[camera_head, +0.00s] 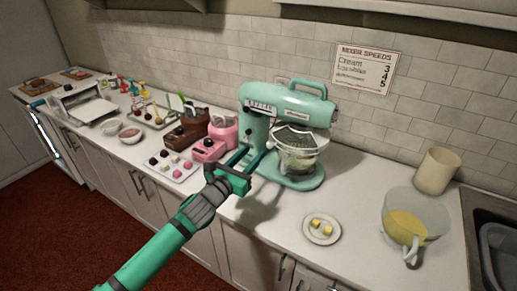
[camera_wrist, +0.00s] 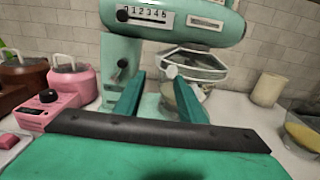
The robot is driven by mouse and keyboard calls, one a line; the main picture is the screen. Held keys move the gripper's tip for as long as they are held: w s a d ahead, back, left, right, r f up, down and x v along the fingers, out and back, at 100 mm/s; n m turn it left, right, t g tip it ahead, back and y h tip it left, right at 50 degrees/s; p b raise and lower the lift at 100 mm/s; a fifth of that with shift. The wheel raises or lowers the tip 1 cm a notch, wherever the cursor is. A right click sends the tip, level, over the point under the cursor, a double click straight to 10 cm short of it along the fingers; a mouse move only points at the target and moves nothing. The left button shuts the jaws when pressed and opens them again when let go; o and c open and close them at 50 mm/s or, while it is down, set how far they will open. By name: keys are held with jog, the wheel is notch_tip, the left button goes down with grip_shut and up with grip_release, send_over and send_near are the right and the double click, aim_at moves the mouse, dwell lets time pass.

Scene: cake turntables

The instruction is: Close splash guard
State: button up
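A mint-green stand mixer (camera_head: 290,105) stands on the counter against the tiled wall. Its clear splash guard (camera_head: 300,138) with a pale rim sits around the top of the bowl (camera_head: 297,162), under the mixer head. In the wrist view, the splash guard (camera_wrist: 200,66) shows ahead, with a small white knob (camera_wrist: 172,72) on its near left side. My gripper (camera_head: 251,156) is in front of the mixer, left of the bowl. Its two green fingers are apart and appear empty in the wrist view (camera_wrist: 158,84). I cannot tell whether a fingertip touches the knob.
A pink appliance (camera_head: 222,132) and a brown one (camera_head: 188,128) stand close on the left. A tray of sweets (camera_head: 171,177) lies before them. A small plate (camera_head: 307,236), a jug of yellow batter (camera_head: 392,208) and a beige canister (camera_head: 438,170) are on the right.

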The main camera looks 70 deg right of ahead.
jog(key=shift+w+a, duration=0.1)
jog(key=shift+a, duration=2.2)
